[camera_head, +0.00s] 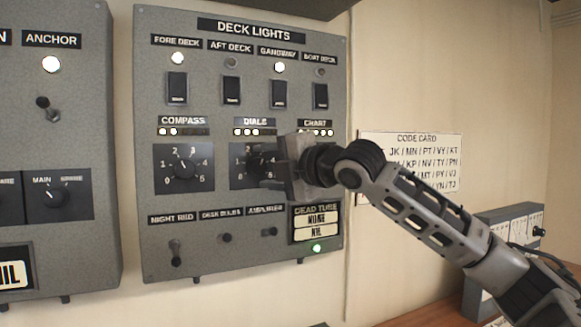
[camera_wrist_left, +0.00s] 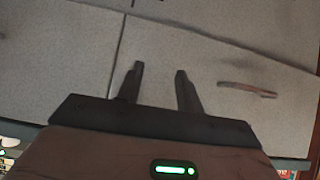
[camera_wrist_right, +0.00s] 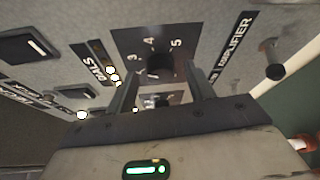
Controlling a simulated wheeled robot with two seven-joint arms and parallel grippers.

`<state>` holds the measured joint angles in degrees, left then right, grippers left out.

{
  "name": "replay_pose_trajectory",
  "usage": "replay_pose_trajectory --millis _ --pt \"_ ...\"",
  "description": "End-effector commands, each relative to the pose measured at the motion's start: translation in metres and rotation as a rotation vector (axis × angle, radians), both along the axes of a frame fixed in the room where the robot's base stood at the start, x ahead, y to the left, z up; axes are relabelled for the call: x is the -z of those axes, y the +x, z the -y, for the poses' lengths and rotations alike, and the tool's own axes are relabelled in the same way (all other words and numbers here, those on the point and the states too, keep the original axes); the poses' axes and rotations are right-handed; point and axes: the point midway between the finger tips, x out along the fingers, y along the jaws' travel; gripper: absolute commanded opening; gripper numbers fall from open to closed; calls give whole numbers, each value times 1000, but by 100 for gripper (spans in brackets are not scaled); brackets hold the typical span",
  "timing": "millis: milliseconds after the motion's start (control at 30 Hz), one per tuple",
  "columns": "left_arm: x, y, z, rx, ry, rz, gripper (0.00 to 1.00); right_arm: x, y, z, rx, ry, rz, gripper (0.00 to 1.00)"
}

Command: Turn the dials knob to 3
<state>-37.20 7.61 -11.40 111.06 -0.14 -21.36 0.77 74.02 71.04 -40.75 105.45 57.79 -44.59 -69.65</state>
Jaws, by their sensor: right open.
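The DIALS knob (camera_wrist_right: 158,66) is a dark round knob on a black numbered plate (camera_head: 236,178), under the DIALS label (camera_head: 254,121) on the grey DECK LIGHTS panel. My right gripper (camera_head: 268,167) is open in front of it and hides the plate's right part. In the right wrist view, the fingers of my right gripper (camera_wrist_right: 162,88) stand apart, with the knob just beyond their tips. Contact and the knob's pointer direction cannot be told. My left gripper (camera_wrist_left: 160,75) is open and empty, seen only in its own wrist view, facing a pale grey surface.
The COMPASS dial (camera_head: 183,171) sits left of the DIALS plate. Switches (camera_head: 279,92) lie above and small toggles (camera_head: 225,237) below. The DEAD TUBE display (camera_head: 316,225) is beneath my right gripper. A code card (camera_head: 425,150) hangs to the right.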

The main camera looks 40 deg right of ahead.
Motion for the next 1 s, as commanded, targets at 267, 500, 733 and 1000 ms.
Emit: replay_pose_trajectory --millis 267,500,733,1000 --pt "13 2 1 1 -4 3 36 0 -54 9 6 -5 1 53" --pt "17 6 6 9 -15 18 36 -3 -110 19 8 -6 0 53" --pt "22 5 8 16 -20 18 36 -7 -144 23 4 -3 0 53" --pt "19 4 8 18 -21 21 36 -10 -153 23 1 0 -1 53"
